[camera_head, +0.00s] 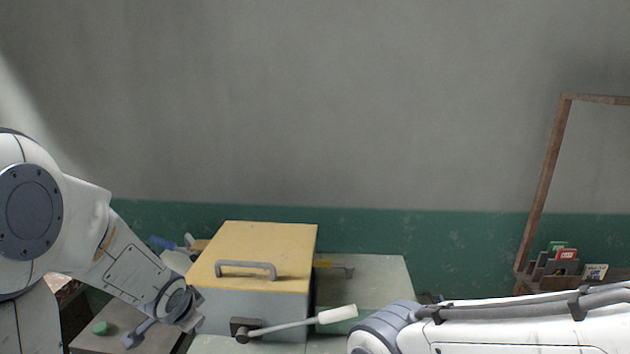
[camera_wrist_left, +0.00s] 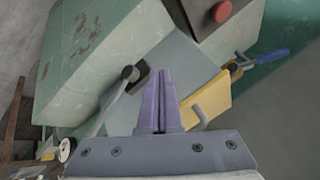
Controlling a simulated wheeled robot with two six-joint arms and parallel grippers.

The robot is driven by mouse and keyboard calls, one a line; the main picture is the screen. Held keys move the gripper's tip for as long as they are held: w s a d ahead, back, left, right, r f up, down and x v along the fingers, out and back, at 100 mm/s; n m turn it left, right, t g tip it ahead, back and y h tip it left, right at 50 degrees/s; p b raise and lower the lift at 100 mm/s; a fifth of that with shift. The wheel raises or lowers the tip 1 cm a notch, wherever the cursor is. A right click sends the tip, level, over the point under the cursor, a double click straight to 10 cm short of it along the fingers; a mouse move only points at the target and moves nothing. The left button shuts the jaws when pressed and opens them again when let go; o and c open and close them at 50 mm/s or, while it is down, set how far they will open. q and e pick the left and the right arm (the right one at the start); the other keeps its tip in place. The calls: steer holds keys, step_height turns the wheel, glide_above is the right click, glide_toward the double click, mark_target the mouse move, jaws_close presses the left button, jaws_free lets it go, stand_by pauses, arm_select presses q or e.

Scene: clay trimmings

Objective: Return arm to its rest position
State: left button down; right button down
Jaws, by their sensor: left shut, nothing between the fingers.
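My left arm (camera_head: 125,265) comes in from the left in the head view, bent down beside a grey box with a yellow lid (camera_head: 258,255). In the left wrist view my left gripper (camera_wrist_left: 160,75) shows two purple fingers pressed together with nothing between them. The fingers overlap the box in that view; I cannot tell any contact. My right arm (camera_head: 520,325) lies across the lower right of the head view, and its gripper is out of the picture.
The box has a lid handle (camera_head: 246,266) and a crank with a white grip (camera_head: 337,314) sticking out to the right. A green-topped surface (camera_head: 375,270) lies behind it. A wooden frame (camera_head: 545,185) stands at far right, near small colored items (camera_head: 563,253).

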arm_select(q)
steer(key=s+d+r+g+h, duration=0.1)
steer(key=s+d+r+g, duration=0.15)
steer(key=s+d, duration=1.05)
steer(key=s+d+g+h, duration=0.1)
steer(key=s+d+g, duration=0.3)
steer(key=s, duration=0.9)
steer(key=d, duration=0.3)
steer(key=shift+s+r, duration=0.15)
steer(key=shift+s, duration=0.25)
